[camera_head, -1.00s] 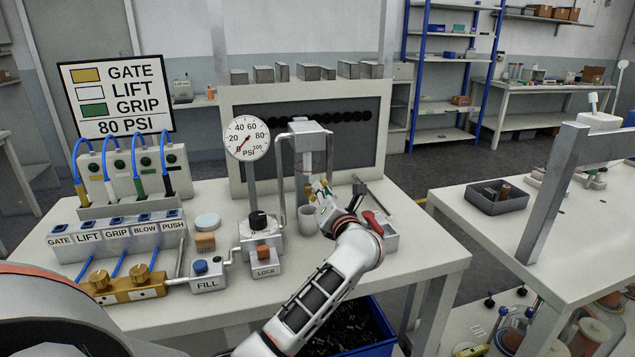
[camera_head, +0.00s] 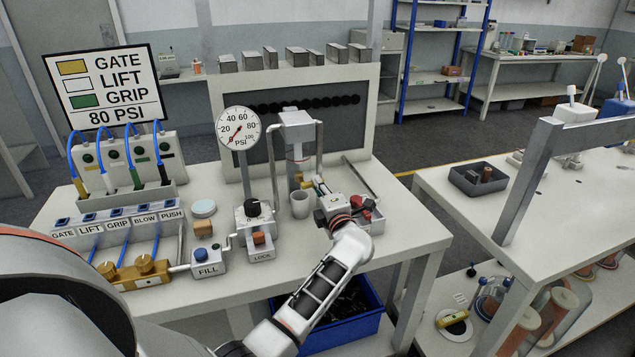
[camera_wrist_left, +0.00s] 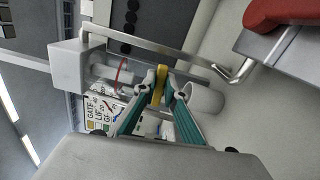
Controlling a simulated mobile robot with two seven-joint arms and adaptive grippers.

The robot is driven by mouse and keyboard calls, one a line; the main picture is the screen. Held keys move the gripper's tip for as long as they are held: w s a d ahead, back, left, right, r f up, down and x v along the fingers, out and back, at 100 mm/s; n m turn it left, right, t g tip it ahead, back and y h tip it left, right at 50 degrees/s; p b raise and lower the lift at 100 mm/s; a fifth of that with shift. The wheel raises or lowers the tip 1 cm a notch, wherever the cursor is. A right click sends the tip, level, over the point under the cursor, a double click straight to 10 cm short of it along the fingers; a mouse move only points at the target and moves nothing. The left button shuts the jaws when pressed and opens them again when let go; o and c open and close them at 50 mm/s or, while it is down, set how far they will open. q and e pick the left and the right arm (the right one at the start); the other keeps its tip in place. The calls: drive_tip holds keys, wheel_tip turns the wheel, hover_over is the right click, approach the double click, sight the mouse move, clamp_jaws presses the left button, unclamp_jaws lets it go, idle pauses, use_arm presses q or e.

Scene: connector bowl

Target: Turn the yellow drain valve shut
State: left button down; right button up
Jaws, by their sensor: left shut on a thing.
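The yellow drain valve handle (camera_wrist_left: 160,84) stands between my left fingertips in the wrist view, and the teal fingers close on it from both sides. My left gripper (camera_head: 319,188) is shut on it, at the foot of the grey column (camera_head: 298,132) on the bench. In the head view the gripper partly covers the handle, so its exact angle is hard to tell. A white cup (camera_head: 300,206) stands close beside the gripper and also shows right of the fingers in the wrist view (camera_wrist_left: 204,98). My right gripper is not in view.
The pressure gauge (camera_head: 239,128) stands left of the column, with its needle low on the dial. The LOCK block (camera_head: 258,240) and FILL block (camera_head: 208,262) sit at the bench front. A blue bin (camera_head: 350,328) is below.

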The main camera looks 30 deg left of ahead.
use_arm(q)
drive_tip(key=shift+f+m, duration=0.2)
drive_tip(key=shift+m, duration=0.3)
drive_tip(key=c, duration=2.1)
unclamp_jaws()
drive_tip(key=shift+v, duration=3.75)
